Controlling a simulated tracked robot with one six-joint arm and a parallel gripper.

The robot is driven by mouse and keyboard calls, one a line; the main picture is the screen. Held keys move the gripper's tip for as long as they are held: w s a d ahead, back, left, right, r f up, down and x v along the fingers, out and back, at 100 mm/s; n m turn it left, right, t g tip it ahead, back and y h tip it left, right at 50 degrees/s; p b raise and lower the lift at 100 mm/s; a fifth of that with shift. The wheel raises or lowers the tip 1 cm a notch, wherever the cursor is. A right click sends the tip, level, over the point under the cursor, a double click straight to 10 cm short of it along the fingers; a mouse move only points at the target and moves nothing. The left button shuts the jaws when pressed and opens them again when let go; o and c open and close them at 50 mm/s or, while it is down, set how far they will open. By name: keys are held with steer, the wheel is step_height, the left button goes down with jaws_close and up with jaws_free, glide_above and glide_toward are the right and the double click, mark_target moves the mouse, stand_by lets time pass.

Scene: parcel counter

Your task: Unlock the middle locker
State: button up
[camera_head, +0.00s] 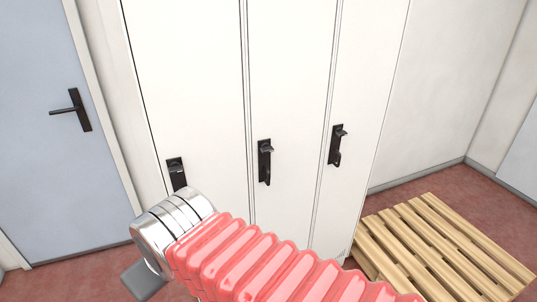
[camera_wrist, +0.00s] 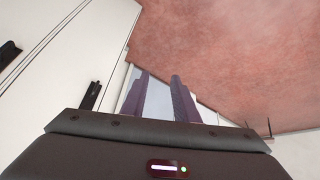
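The middle locker (camera_head: 290,90) is a tall white door, closed, between two similar ones. Its black latch (camera_head: 265,162) is an upright plate with a knob at the top. My arm's silver wrist is left of and below this latch in the head view, apart from it in the picture. My gripper (camera_wrist: 159,75) shows in the wrist view with two dark fingers spread and nothing between them. The gripper's fingers are not clear in the head view. Two black handles show at the left of the wrist view; I cannot tell which lockers they belong to.
The left locker's latch (camera_head: 177,172) is partly hidden behind my arm. The right locker's latch (camera_head: 336,146) is clear. A blue-grey door (camera_head: 40,170) with a black lever handle (camera_head: 73,109) stands at left. A wooden pallet (camera_head: 430,240) lies on the reddish floor at right.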

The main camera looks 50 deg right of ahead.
steer(key=w+d+n+t+h, duration=0.25)
steer(key=w+d, duration=0.55)
steer(key=d, duration=0.6)
steer(key=n+t+h, duration=0.6)
steer(key=n+t, duration=0.1)
steer(key=n, duration=0.2)
glide_toward(269, 152)
steer(key=v, duration=0.4)
steer(key=shift+s+a+f, duration=0.1)
steer(key=shift+a, duration=0.15)
steer(key=x, duration=1.4)
steer(key=shift+s, duration=0.1)
